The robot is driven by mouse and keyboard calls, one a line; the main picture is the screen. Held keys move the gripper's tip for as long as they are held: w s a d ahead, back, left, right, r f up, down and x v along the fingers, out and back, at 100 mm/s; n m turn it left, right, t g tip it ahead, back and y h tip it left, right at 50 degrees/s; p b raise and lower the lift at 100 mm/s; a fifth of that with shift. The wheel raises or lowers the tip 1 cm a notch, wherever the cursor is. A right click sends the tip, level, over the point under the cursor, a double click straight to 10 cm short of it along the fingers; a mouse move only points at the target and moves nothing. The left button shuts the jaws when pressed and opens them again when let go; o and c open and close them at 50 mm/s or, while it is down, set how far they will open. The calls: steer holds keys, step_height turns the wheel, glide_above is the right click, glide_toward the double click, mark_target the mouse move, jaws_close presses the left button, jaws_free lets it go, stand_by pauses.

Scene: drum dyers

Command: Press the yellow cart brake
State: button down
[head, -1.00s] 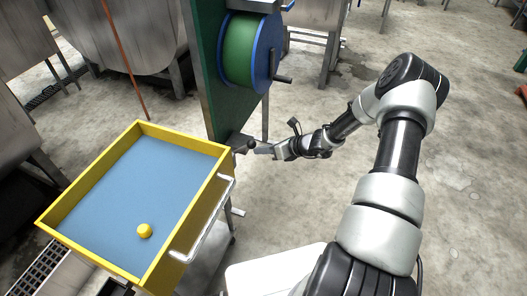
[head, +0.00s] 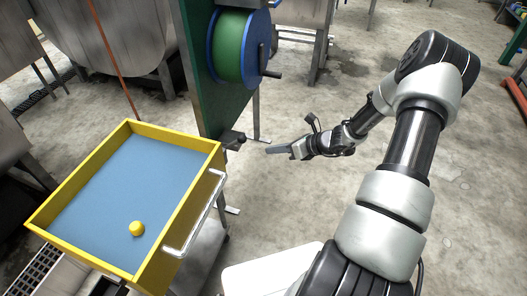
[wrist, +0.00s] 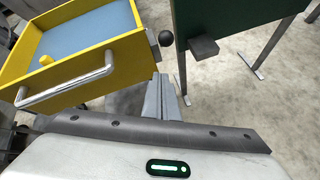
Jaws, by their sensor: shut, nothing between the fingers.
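The yellow cart (head: 192,200) stands at the left in the head view, an open yellow-walled tray with a blue floor. It also shows in the wrist view (wrist: 100,62). A black ball knob (wrist: 168,38) sits beside a grey block on the cart's near corner, and is small and dark in the head view (head: 241,137). I cannot tell for sure whether this is the brake. My gripper (head: 268,149) is shut and empty, to the right of the knob and apart from it. Its fingers (wrist: 164,80) point toward the knob in the wrist view.
A metal handle (head: 197,214) runs along the cart's right side. A yellow knob (head: 136,229) is in the tray. A green post (head: 200,75) with a blue-and-green reel (head: 232,45) stands behind the cart.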

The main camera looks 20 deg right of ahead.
steer(key=shift+v, duration=1.1)
steer(key=shift+r, duration=0.1)
